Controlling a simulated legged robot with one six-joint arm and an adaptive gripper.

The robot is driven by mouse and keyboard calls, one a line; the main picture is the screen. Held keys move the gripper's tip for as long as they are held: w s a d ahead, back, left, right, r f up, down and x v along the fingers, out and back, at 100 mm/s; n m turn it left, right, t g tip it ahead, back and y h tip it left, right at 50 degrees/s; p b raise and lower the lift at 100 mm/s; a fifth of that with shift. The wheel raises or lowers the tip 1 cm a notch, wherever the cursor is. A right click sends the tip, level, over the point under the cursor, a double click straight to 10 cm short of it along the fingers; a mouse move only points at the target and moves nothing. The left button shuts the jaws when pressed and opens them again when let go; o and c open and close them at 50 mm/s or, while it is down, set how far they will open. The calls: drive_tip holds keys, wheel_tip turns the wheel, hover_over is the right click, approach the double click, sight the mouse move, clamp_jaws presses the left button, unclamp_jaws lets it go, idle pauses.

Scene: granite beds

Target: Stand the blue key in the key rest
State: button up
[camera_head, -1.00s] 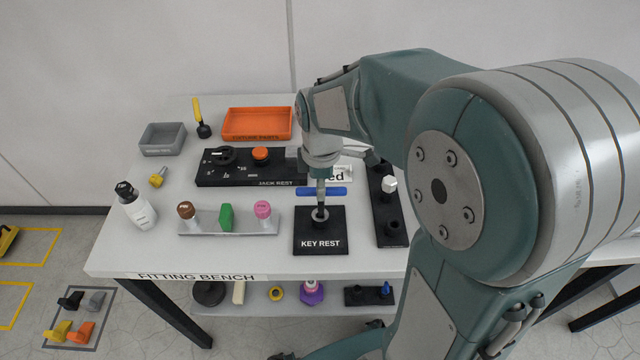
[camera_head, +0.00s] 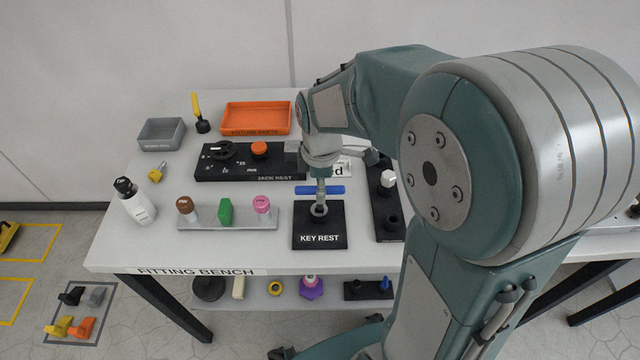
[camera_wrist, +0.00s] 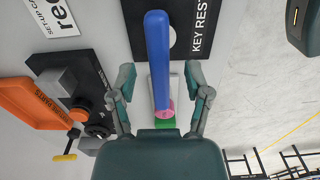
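The blue key (camera_head: 335,190) shows as a blue bar lying level, crosswise just above the black key rest (camera_head: 335,238). The rest has a pale ring (camera_head: 320,211). In the wrist view the blue key (camera_wrist: 158,60) runs between my fingers and partly covers the key rest (camera_wrist: 190,12). My gripper (camera_head: 320,187) points down over the bar's middle; its near finger crosses in front of the bar. In the wrist view my gripper (camera_wrist: 160,82) is open, with a gap on each side of the bar.
A grey strip (camera_head: 240,220) holding brown, green and pink pieces stands left of the rest. A black rail (camera_head: 385,205) with a white-topped piece stands close on the right. The jack rest (camera_head: 225,174) and orange tray (camera_head: 228,119) are behind. A white bottle (camera_head: 135,202) stands at left.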

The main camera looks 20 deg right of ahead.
drive_tip(key=shift+a+r, duration=0.1)
drive_tip(key=shift+r, duration=2.4)
wheel_tip(320, 180, up, 12)
drive_tip(key=s+f+m+t, duration=0.2)
drive_tip(key=s+m, duration=0.5)
drive_tip(key=s+f+m+t, duration=0.2)
drive_tip(key=s+m+t, duration=0.1)
drive_tip(key=s+m, duration=0.4)
drive_tip(key=shift+f+t, duration=0.3)
drive_tip(key=shift+a, duration=0.1)
